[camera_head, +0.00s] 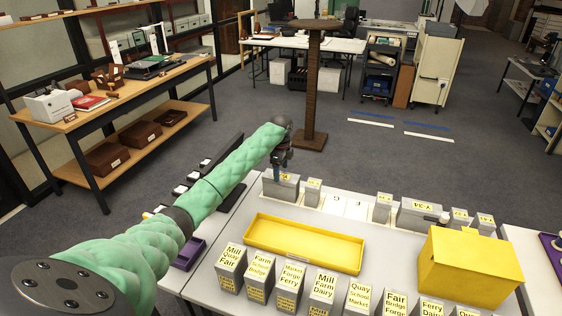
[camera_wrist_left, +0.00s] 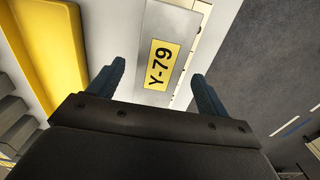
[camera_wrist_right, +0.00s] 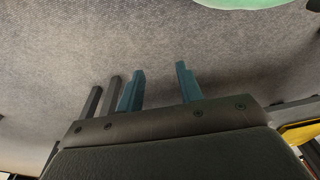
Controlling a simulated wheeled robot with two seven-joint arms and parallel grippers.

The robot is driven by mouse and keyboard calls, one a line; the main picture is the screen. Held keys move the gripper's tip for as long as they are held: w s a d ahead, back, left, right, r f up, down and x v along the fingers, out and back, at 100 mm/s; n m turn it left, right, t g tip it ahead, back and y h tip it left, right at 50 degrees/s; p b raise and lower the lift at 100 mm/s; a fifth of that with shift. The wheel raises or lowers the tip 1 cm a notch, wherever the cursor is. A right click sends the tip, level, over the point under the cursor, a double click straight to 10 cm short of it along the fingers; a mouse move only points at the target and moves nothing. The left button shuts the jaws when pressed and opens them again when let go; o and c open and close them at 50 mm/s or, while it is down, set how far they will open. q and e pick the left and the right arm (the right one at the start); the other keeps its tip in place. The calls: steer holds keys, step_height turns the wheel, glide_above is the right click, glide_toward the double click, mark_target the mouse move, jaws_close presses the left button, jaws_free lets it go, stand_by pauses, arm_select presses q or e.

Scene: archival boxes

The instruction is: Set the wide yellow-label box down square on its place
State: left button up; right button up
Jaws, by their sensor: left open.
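A wide grey box with a yellow label (camera_head: 281,188) stands at the far left end of the back row on the table. In the left wrist view its label reads Y-79 (camera_wrist_left: 160,66). My left gripper (camera_head: 281,168) is directly above this box, with its open fingers (camera_wrist_left: 158,88) on either side of the box and a gap visible to each. A second wide yellow-label box, Y-34 (camera_head: 419,214), stands further right in the row. My right gripper (camera_wrist_right: 160,88) is open and empty over grey floor; the head view does not show it.
White marked places (camera_head: 345,206) lie bare between narrow boxes (camera_head: 313,192) in the back row. A yellow tray (camera_head: 304,243) lies mid-table. A large yellow box (camera_head: 468,268) stands at the right. Several labelled grey boxes (camera_head: 322,292) line the front.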

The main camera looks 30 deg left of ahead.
arm_select(q)
steer(key=shift+r+b, duration=0.85)
steer(key=shift+r, duration=2.2)
arm_select(e)
steer(key=shift+g, duration=0.3)
steer(key=shift+w+a+r, duration=0.15)
steer(key=shift+a+r, duration=0.05)
steer(key=shift+r, duration=0.7)
steer(key=shift+w+a+r, duration=0.15)
steer(key=shift+a+r, duration=0.05)
steer(key=shift+r, duration=0.65)
steer(key=shift+w+a+r, duration=0.15)
steer(key=shift+a+r, duration=0.05)
steer(key=shift+r, duration=0.7)
